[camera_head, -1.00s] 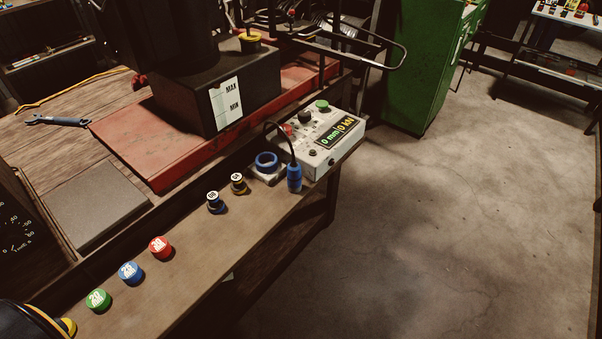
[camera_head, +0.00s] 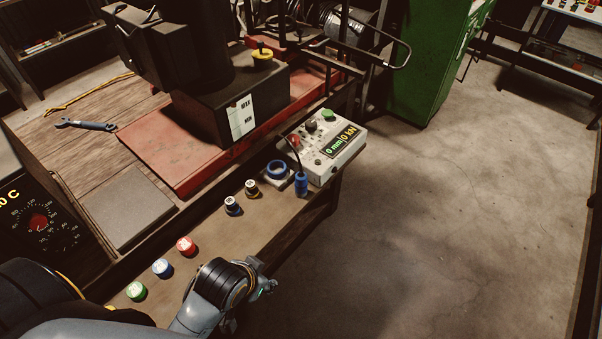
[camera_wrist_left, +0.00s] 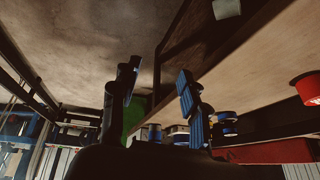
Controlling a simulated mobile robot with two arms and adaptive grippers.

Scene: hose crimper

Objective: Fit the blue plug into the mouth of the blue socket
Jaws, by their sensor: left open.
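The blue plug (camera_head: 301,184) stands upright at the front edge of the bench, and a black cable runs from its top to the control box. The blue socket (camera_head: 277,169) is a ring with its mouth facing up, on a light base just left of the plug. Plug and socket are apart. My left gripper (camera_head: 266,286) is over the bench's front edge, well nearer to me than the plug. In the left wrist view its two fingers (camera_wrist_left: 157,82) are spread with nothing between them. I cannot surely pick out the plug there. My right gripper is not in view.
The control box (camera_head: 329,148) is behind the plug. Two small dies (camera_head: 242,196) and several coloured caps (camera_head: 185,246) line the bench. A red-based press (camera_head: 180,157) is at the back. The floor on the right is clear.

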